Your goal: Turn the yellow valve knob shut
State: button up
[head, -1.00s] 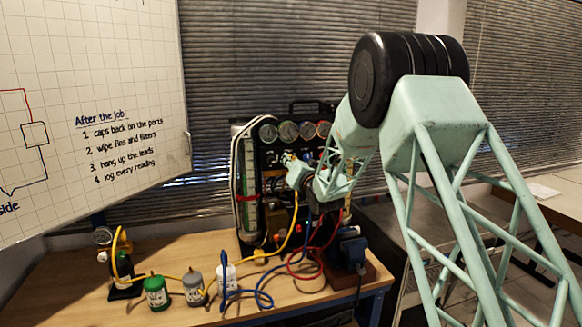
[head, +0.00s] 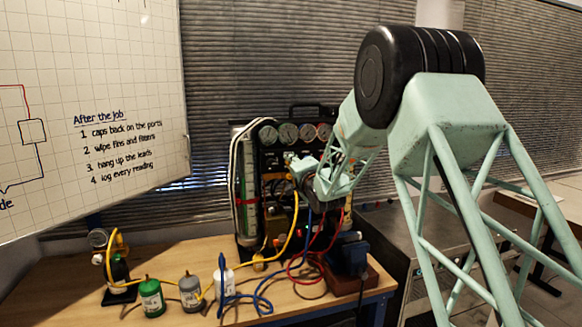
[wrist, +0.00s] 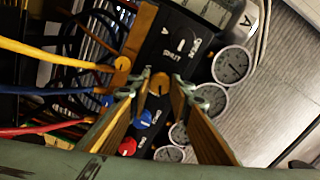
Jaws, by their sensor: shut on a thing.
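The yellow valve knob (wrist: 160,83) is on the black gauge panel, between my fingertips in the wrist view. My gripper (wrist: 160,77) is shut on this knob, one wooden-looking finger on each side. White OPEN and SHUT marks (wrist: 180,48) are printed on the panel near the knob. Part of the knob is covered by the fingertips, and its exact angle is hard to read. In the head view my gripper (head: 298,165) is at the front of the gauge panel (head: 275,155), and the knob there is too small and covered to make out.
A blue knob (wrist: 145,118) and a red knob (wrist: 128,147) sit close beside my fingers. Round gauges (wrist: 231,64) line the panel. A yellow hose (head: 293,235) and red and blue hoses hang below my gripper. Bottles (head: 190,293) and a blue pump (head: 347,253) stand on the bench.

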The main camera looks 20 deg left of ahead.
jog(key=m, duration=0.5)
jog(key=shift+b, duration=0.4)
jog(key=shift+m, duration=0.3)
jog(key=o, duration=0.9)
jog(key=shift+s, duration=0.1)
jog(key=shift+v, duration=5.95)
jog(key=shift+d, duration=0.15)
